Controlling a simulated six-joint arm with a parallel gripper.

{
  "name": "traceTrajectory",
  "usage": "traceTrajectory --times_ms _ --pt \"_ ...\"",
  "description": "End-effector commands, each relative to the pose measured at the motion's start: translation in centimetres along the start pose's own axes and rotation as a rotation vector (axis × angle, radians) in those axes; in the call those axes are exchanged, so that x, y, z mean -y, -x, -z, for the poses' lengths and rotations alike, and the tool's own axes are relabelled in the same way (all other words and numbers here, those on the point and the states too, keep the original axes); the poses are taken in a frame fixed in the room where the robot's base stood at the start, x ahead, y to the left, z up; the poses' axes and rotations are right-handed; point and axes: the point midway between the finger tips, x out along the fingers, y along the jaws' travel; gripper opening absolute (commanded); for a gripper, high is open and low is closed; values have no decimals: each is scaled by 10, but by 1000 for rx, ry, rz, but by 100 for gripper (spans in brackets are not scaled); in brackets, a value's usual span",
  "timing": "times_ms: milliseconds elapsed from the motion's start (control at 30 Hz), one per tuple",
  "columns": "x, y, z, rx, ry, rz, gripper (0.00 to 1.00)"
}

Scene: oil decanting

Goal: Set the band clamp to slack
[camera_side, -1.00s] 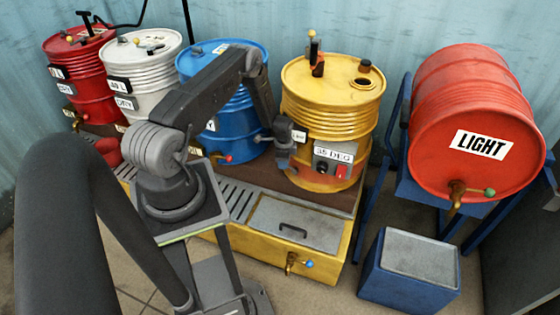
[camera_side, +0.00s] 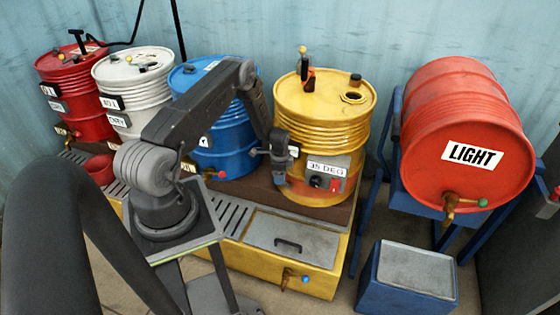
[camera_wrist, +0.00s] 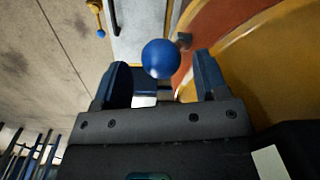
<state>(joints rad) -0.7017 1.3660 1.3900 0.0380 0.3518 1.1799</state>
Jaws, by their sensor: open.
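The yellow drum (camera_side: 322,130) stands upright on the deck, with an orange-red band around its lower part. A grey box with a red switch sits on the band. My gripper (camera_side: 281,184) is low at the left side of this drum, beside the box. In the wrist view my gripper (camera_wrist: 160,80) is open, a blue finger on each side. A blue ball knob (camera_wrist: 161,59) shows between the fingertips, with a gap on both sides. A dark stub behind it meets the orange-red band (camera_wrist: 207,35). The knob is hidden in the side view. I cannot tell the clamp's setting.
A yellow sump (camera_side: 325,283) with a grey lid (camera_side: 297,236) and a blue-knobbed tap lies below. A red drum marked LIGHT (camera_side: 460,120) lies on a blue stand at right, with a blue box (camera_side: 410,290) below.

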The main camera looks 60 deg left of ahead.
Motion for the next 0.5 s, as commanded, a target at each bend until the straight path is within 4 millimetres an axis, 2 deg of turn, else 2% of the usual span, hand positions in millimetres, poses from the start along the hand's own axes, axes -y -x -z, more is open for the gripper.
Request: traceTrajectory --times_ms 300,500 --pt "1 70 1 -2 0 4 66" --pt "0 106 1 -1 0 3 66"
